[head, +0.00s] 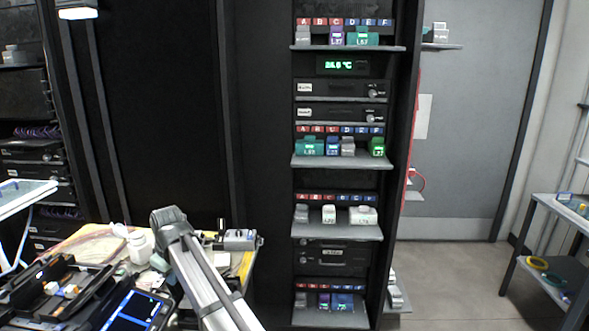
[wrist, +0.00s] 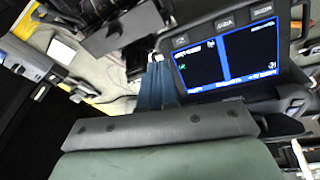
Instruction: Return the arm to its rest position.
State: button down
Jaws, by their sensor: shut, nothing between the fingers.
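My gripper (wrist: 157,70) shows in the wrist view as two narrow blue-grey fingers close together, shut and empty. Its broad dark and green-grey body fills the bottom of that view. In the head view my grey arm rises from the bottom edge and bends over the workbench; the fingers cannot be made out there. The device with a lit blue-edged screen (head: 138,312) stands at the lower left of the head view. Its screen (wrist: 228,55) lies just right of the fingers in the wrist view. I cannot tell the gap between fingers and device.
The workbench (head: 88,246) also holds a white bottle (head: 139,246) and a small grey device (head: 240,240) beside my arm. A tall rack with shelves (head: 337,160) of coloured modules stands behind. A side table (head: 560,210) is at far right. Open floor (head: 450,285) lies between.

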jog(key=w+d+f+m+h, duration=0.15)
jog(key=w+d+f, duration=0.25)
jog(key=d+f, duration=0.4)
jog(key=w+d+f+m, duration=0.2)
jog(key=w+d+f, duration=0.1)
jog(key=d+f, duration=0.55)
jog(key=s+d+f+m+g+h, duration=0.1)
jog(key=s+d+f, duration=0.2)
jog(key=d+f, duration=0.6)
jog(key=s+d+f+m+g, duration=0.15)
jog(key=s+d+f, duration=0.25)
jog(key=d+f, duration=0.45)
jog(key=s+d+f+m+g, duration=0.3)
jog(key=s+d+f+m, duration=0.1)
jog(key=s+d+f, duration=1.15)
jog(key=s+d+f+m+g, duration=0.1)
jog(key=s+d+f+m, duration=0.1)
jog(key=s, duration=0.9)
jog(key=s+d+f+m+g, duration=0.2)
jog(key=s+d, duration=0.2)
jog(key=s, duration=0.8)
jog(key=shift+s+f+m, duration=0.15)
jog(key=shift+f+m, duration=0.15)
jog(key=shift+f, duration=0.05)
jog(key=shift+d, duration=0.1)
